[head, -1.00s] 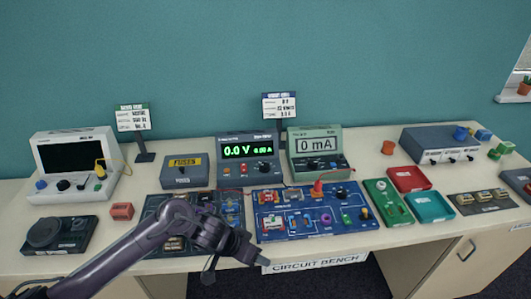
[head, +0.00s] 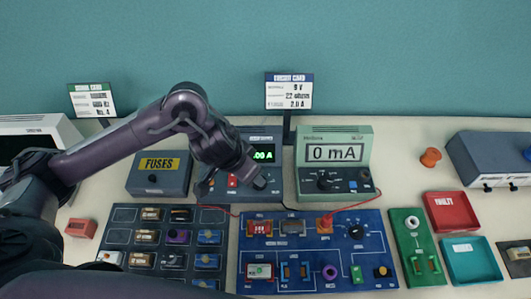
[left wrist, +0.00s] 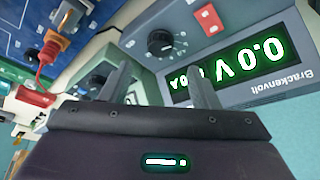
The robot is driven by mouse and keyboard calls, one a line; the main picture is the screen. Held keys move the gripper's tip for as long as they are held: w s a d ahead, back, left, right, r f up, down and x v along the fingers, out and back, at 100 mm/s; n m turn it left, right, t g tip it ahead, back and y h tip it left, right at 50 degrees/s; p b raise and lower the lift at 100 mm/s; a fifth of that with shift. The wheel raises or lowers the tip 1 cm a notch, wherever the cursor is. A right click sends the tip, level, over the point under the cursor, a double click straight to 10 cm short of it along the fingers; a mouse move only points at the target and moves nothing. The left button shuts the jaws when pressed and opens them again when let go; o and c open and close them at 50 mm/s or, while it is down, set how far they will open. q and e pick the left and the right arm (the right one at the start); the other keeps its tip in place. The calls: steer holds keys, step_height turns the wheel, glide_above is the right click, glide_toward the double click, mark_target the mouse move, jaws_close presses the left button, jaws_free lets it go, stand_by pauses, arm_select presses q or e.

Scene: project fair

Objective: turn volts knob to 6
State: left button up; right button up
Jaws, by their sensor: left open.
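The power supply (head: 240,134) stands at the back, partly hidden by my left arm. In the left wrist view the supply (left wrist: 262,95) appears upside down, its green display (left wrist: 240,62) reading 0.0 V. A black round knob (left wrist: 160,42) with a pointer shows on its front, beside a red switch (left wrist: 208,18). I cannot read the knob labels, so I cannot tell which is the volts knob. My left gripper (head: 262,183) is in front of the supply's right part. In the left wrist view its fingers (left wrist: 161,82) are apart and empty, with the knob beyond them. My right gripper is not in view.
A green meter (head: 336,134) reading 0 mA stands right of the supply, a fuses box (head: 177,187) left of it. A blue circuit board (head: 290,216) with a red lead plugged in lies in front. Red (head: 452,228) and teal (head: 490,277) trays lie at right.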

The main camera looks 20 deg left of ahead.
arm_select(q)
steer(key=x, duration=0.2)
steer(key=shift+f, duration=0.3)
steer(key=b+x, duration=0.1)
steer(key=x, duration=0.2)
steer(key=shift+w+d+f, duration=0.15)
steer(key=shift+f, duration=0.15)
steer(key=shift+w+d+f, duration=0.1)
steer(key=shift+w+f, duration=0.25)
steer(key=shift+f, duration=0.25)
steer(key=c, duration=1)
steer(key=shift+o, duration=0.2)
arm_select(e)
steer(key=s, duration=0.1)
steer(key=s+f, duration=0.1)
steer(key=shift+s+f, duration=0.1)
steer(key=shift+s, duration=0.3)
